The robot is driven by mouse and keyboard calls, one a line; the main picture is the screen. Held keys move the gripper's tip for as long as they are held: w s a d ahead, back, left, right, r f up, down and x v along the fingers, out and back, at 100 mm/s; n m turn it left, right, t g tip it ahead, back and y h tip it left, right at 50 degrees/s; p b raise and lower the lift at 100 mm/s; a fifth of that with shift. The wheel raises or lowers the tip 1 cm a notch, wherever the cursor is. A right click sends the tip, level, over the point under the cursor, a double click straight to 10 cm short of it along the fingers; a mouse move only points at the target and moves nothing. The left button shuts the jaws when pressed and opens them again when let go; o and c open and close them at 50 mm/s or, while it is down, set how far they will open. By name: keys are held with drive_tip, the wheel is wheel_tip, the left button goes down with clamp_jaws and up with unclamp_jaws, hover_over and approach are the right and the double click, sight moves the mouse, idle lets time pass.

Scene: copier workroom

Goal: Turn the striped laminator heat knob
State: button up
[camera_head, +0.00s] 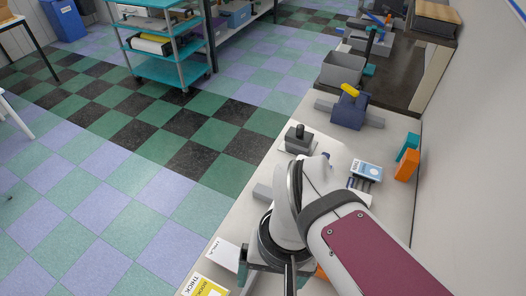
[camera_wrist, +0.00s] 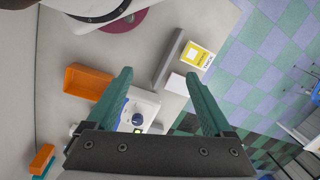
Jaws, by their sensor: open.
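In the wrist view, a small white unit (camera_wrist: 152,101) lies on the worktop, partly hidden by my gripper's base. A dark blue round knob (camera_wrist: 137,119) sits on it. I take this for the laminator heat knob; I cannot make out stripes on it. My gripper (camera_wrist: 158,75) is open and empty, its two teal fingers wide apart. In the picture, the knob lies between the fingers, nearer their bases than their tips. I see no contact. In the head view my arm covers this part of the counter, and I cannot pick out the knob there.
An orange tray (camera_wrist: 88,82) lies left of the fingers, and a grey bar (camera_wrist: 169,59) and a yellow card (camera_wrist: 199,54) lie beyond them. In the head view, a black-handled device (camera_head: 298,140) and a dark blue device (camera_head: 349,110) stand farther along the counter (camera_head: 258,209).

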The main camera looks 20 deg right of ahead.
drive_tip(key=w+d+r+n, duration=0.1)
drive_tip(key=w+d, duration=0.1)
drive_tip(key=w, duration=0.1)
drive_tip(key=w+d+n, duration=0.2)
drive_tip(key=w, duration=0.2)
drive_tip(key=w+d+r+n+h, duration=0.1)
drive_tip(key=w, duration=0.2)
drive_tip(key=shift+w+d+r, duration=0.2)
drive_tip(key=shift+d+r, duration=0.1)
drive_tip(key=shift+d, duration=0.1)
drive_tip(key=shift+c, duration=0.6)
drive_tip(key=w+d+n, duration=0.3)
drive_tip(key=w+d, duration=0.2)
drive_tip(key=shift+h, duration=0.4)
drive_tip(key=f, duration=1.5)
drive_tip(key=shift+w+a+f, duration=0.2)
drive_tip(key=shift+w+f, duration=0.05)
drive_tip(key=shift+f, duration=0.1)
clamp_jaws()
